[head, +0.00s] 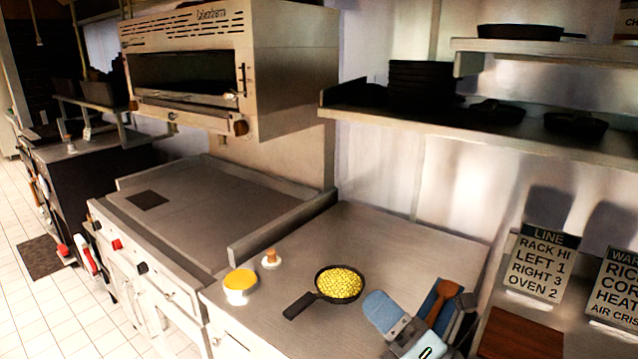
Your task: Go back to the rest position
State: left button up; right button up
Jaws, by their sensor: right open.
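My right gripper (412,308) is at the lower middle of the head view, over the front right part of the steel counter (420,240). Its blue-tipped fingers are apart. A brown, wooden-looking piece (443,292) shows at its right finger; I cannot tell whether they touch. A black pan (318,297) filled with yellow kernels (339,283) stands on the counter to the left of the gripper, apart from it. My left gripper is not in view.
A white tub with a yellow top (240,283) and a small brown-topped item (271,259) stand left of the pan. A brown board (520,336) and signs (541,266) are at right. A shelf (450,126) with black pans and an oven (215,70) hang above.

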jog(key=s+d+f+m+g+h, duration=0.1)
jog(key=s+d+f+m+h, duration=0.1)
jog(key=d+f+m+h, duration=0.8)
jog(key=s+d+f+m+h, duration=0.2)
jog(key=d+f+m+h, duration=0.4)
jog(key=m, duration=0.8)
jog(key=s+d+f+m+g, duration=0.1)
jog(key=s+f+m+g, duration=0.35)
jog(key=s, duration=0.45)
jog(key=s+d+f+m+g, duration=0.1)
jog(key=s+f+m+g, duration=0.3)
jog(key=s+f+g, duration=0.3)
jog(key=w+a+f+n+t+y+p, duration=0.1)
jog(key=w+a+f+t+y+p, duration=0.1)
jog(key=a+t+p, duration=0.4)
jog(key=w+f+t+p, duration=0.1)
jog(key=w+t+p, duration=0.1)
jog(key=p, duration=0.1)
jog(key=shift+a, duration=0.35)
